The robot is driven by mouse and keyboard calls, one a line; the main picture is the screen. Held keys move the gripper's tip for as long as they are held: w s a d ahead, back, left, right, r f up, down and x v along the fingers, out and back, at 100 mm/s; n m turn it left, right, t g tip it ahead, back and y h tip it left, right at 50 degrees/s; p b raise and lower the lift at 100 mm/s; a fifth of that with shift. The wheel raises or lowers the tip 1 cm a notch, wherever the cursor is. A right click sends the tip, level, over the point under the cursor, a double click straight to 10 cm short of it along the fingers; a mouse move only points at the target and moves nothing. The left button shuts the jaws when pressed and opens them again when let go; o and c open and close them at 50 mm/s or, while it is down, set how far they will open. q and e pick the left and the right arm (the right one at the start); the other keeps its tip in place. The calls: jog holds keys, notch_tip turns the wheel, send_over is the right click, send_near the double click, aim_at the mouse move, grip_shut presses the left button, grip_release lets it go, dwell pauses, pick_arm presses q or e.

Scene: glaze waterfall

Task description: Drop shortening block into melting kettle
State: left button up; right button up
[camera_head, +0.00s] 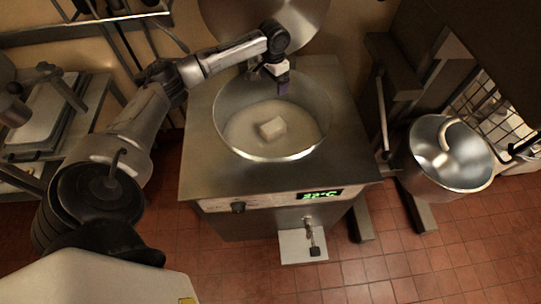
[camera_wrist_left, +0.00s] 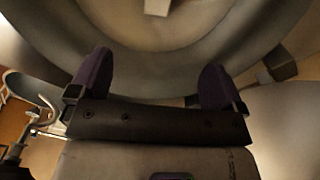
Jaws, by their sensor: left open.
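The shortening block (camera_head: 272,128) is a pale, squarish block. It sits inside the melting kettle (camera_head: 233,100), in the pale contents (camera_head: 247,131) of the round metal bowl. My left gripper (camera_head: 282,88) is at the kettle's far side, above the bowl and apart from the block. In the left wrist view my left gripper (camera_wrist_left: 157,82) is open, with its two purple fingers wide apart and nothing between them. The block (camera_wrist_left: 157,7) shows cut off at the top edge of that view, beyond the fingers. My right gripper is not in view.
A raised round lid (camera_head: 262,18) stands behind the kettle. The kettle's cabinet (camera_head: 350,150) has a green display (camera_head: 320,194) on its front. A metal mixing bowl (camera_head: 425,165) with a hook stands at right. A rack (camera_head: 50,130) stands at left. The tiled floor (camera_head: 400,265) in front is clear.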

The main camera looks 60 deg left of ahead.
pick_arm(q)
notch_tip(320, 180, up, 8)
jog(key=shift+f, duration=0.15)
dwell(0.8)
